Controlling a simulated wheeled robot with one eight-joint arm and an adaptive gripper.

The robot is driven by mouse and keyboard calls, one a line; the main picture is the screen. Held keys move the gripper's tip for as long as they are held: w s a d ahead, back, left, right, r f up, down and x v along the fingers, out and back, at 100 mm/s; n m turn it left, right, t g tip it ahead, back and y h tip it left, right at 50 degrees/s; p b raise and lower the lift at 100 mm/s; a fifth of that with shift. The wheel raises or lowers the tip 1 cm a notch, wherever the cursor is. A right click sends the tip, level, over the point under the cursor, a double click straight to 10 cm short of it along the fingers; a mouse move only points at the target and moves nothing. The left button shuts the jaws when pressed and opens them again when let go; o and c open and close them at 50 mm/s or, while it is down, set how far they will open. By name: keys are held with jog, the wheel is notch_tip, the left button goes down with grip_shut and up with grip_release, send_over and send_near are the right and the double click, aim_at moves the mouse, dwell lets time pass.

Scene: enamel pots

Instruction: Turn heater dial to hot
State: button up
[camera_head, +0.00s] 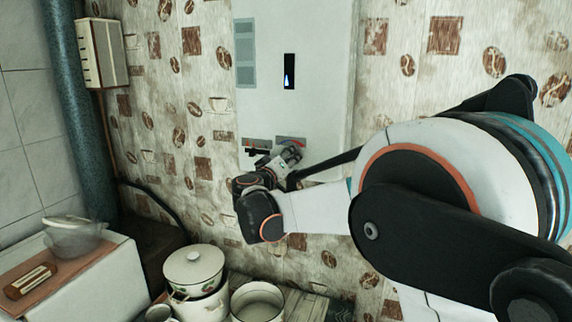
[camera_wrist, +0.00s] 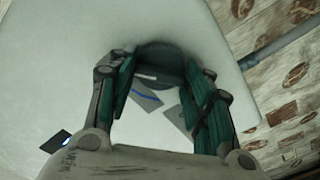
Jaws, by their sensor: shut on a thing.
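The heater (camera_head: 320,75) is a tall white wall unit with a small dark window showing a blue flame. The dial (camera_wrist: 160,62) is a dark round knob on the heater's white front, seen in the wrist view. My gripper (camera_wrist: 162,78) is at the dial, with one finger on each side of it, shut on it. In the head view my gripper (camera_head: 272,158) is at the lower front of the heater and hides the dial. A blue-marked label (camera_wrist: 146,95) shows between the fingers. I cannot read the dial's setting.
Below the heater stand a lidded enamel pot (camera_head: 194,270) and an open pot (camera_head: 258,302). A white cabinet with a glass bowl (camera_head: 76,238) is at the left. A thick pipe (camera_head: 78,110) runs up the left wall.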

jog(key=shift+f+m, duration=0.1)
jog(key=shift+m, duration=0.8)
jog(key=o, duration=1)
jog(key=shift+o, duration=0.2)
jog(key=shift+s, duration=0.15)
jog(key=v, duration=1.1)
jog(key=shift+s+a, duration=0.2)
jog(key=shift+s, duration=0.15)
